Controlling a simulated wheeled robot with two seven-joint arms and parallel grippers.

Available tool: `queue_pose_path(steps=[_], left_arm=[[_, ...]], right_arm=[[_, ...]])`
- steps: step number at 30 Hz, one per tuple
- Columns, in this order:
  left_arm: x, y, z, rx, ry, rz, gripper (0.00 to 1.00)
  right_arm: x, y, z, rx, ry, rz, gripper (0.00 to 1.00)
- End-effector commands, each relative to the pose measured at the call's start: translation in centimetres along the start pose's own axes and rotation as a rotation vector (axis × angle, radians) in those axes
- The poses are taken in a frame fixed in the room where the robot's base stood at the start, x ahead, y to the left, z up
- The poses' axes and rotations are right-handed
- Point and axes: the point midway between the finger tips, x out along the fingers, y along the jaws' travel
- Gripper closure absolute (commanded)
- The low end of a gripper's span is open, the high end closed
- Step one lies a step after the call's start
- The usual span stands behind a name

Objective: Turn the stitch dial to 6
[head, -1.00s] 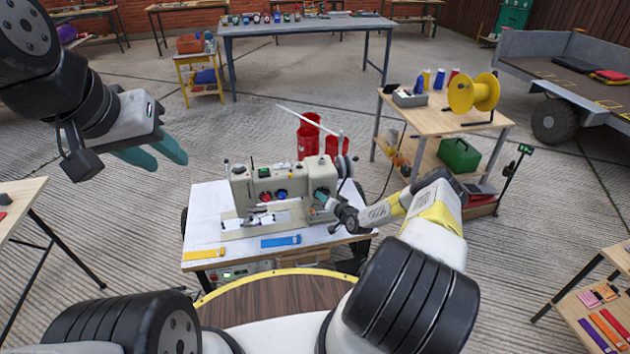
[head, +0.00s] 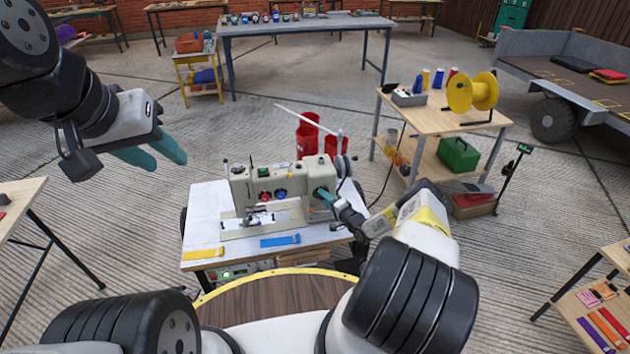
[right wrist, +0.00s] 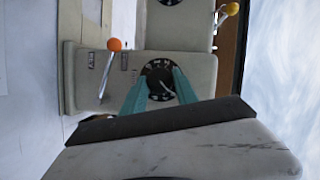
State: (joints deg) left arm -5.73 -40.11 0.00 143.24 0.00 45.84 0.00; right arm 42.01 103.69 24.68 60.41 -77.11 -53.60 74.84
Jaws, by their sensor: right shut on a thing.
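The cream sewing machine (head: 240,188) stands on a white-topped table. The stitch dial (right wrist: 158,77) is a black disc with white marks on the machine's body, in the right wrist view. My right gripper (right wrist: 161,82) is shut on this dial, one teal finger on each side of it. The fingers cover parts of its rim, and I cannot read its setting. In the head view the right gripper (head: 322,192) is at the right end of the machine and hides the dial there. My left gripper (head: 160,155) is open and empty in the air at the left, away from the machine.
In the right wrist view, a lever with an orange ball (right wrist: 114,44) is left of the dial, and a yellow-balled lever (right wrist: 231,9) is upper right. A blue strip (head: 280,241) and yellow strip (head: 203,254) lie along the table's front. Red bins (head: 308,138) stand behind.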

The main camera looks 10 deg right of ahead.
Motion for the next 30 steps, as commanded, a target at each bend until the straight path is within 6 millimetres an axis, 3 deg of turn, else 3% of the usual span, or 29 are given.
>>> queue_pose_path(steps=[13, 14, 17, 26, 30], left_arm=[[0.0, 0.0, 0.0, 0.000, 0.000, 0.000, 0.64], [0.0, 0.0, 0.0, 0.000, 0.000, 0.000, 0.64], [0.0, 0.0, 0.0, 0.000, 0.000, 0.000, 0.64], [0.0, 0.0, 0.0, 0.000, 0.000, 0.000, 0.64], [0.0, 0.0, 0.0, 0.000, 0.000, 0.000, 0.64]], right_arm=[[-0.1, 0.1, -0.3, 0.009, 0.005, -0.003, 1.00], [-0.1, 0.1, -0.3, 0.009, 0.005, -0.003, 0.63], [-0.1, 0.0, -0.3, 0.009, 0.005, -0.003, 0.43], [-0.1, 0.0, -0.1, 0.009, 0.003, -0.003, 0.43], [-1.1, 0.1, -0.2, 0.010, 0.002, -0.002, 0.43]])
